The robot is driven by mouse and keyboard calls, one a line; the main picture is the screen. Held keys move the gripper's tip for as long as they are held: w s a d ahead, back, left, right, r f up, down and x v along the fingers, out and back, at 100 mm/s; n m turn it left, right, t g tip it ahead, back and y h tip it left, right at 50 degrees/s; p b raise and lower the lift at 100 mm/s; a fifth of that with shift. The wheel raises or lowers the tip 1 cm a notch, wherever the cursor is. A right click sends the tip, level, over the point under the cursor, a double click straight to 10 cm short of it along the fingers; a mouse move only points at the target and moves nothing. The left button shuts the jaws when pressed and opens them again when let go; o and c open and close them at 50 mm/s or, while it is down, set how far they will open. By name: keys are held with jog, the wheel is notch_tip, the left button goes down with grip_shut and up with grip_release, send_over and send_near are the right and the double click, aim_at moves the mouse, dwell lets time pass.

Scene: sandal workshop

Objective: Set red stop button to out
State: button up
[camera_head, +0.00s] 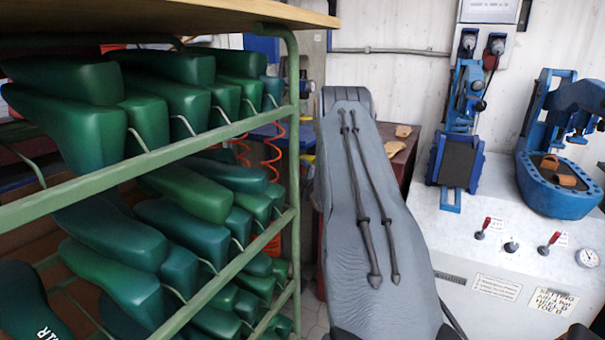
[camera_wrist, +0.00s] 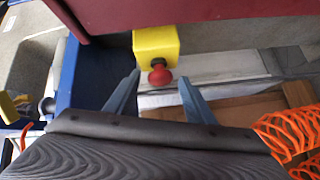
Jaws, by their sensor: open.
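The red stop button (camera_wrist: 160,76) shows in the wrist view, on the underside of a yellow box (camera_wrist: 156,44). The box sits below a dark red edge. My gripper (camera_wrist: 154,85) is open, with one finger to the left of the button and the other to its right. The fingers appear apart from the button, and nothing is between them that I can see held. In the head view my grey arm covers the middle, and the button and gripper are hidden.
A green rack (camera_head: 220,140) of green shoe lasts stands at the left. A white machine (camera_head: 500,240) with blue presses and red-handled levers stands at the right. Orange coiled hose (camera_wrist: 285,130) hangs near my gripper, and a blue panel (camera_wrist: 95,75) is at its left.

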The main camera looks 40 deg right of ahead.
grip_shut()
jog(key=shift+s+a, duration=0.25)
jog(key=shift+a, duration=0.3)
jog(key=shift+f, duration=0.1)
grip_release()
jog(key=shift+a, duration=0.1)
jog(key=shift+s, duration=0.2)
jog(key=v, duration=0.7)
jog(key=shift+s, duration=0.2)
